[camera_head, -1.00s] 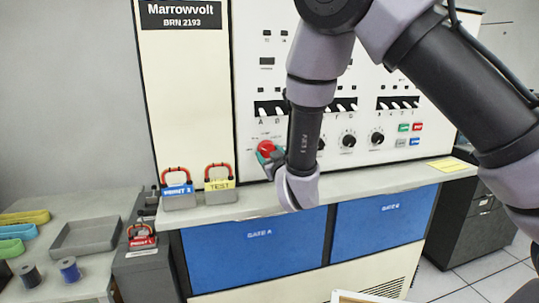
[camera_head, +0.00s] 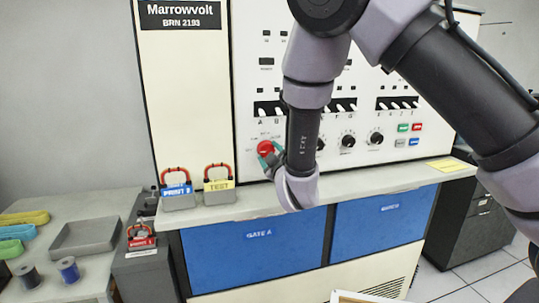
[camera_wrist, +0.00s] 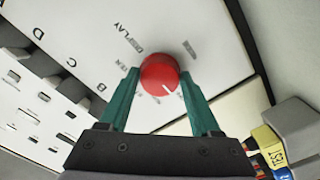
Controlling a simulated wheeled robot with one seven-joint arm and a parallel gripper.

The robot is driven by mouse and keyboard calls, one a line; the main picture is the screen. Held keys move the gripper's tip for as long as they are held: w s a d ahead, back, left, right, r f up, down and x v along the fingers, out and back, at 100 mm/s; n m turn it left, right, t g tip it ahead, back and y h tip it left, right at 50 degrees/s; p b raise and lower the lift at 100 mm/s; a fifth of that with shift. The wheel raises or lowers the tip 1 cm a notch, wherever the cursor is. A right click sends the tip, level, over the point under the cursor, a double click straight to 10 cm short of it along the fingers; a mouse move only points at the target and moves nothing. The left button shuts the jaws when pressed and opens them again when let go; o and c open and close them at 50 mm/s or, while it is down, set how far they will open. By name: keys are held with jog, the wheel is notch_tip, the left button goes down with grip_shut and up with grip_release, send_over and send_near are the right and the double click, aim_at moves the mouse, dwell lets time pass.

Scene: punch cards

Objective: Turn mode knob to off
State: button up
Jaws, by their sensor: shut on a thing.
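The mode knob appears to be the round red knob (camera_head: 265,148) at the lower left of the white control panel (camera_head: 248,60). In the wrist view the red knob (camera_wrist: 158,72) sits between the two teal fingers of my gripper (camera_wrist: 160,80), one on each side. My gripper (camera_head: 268,158) is shut on it. A short white pointer line on its face points to the lower right in the wrist view. Labels stand around it; "DISPLAY" is readable, others are blurred or partly hidden, and I cannot make out the off mark.
Black knobs (camera_head: 347,141) and coloured buttons (camera_head: 403,127) sit right of the red knob. White switches (camera_head: 265,110) run above. Red-handled blocks (camera_head: 219,191) stand on the grey ledge (camera_head: 340,187) below, left of my gripper; the TEST block (camera_wrist: 273,148) shows close in the wrist view.

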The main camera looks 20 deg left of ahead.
dwell(0.3)
jog(key=o, duration=1.3)
jog(key=shift+o, duration=0.2)
jog(key=v, duration=1.1)
jog(key=shift+w, duration=0.1)
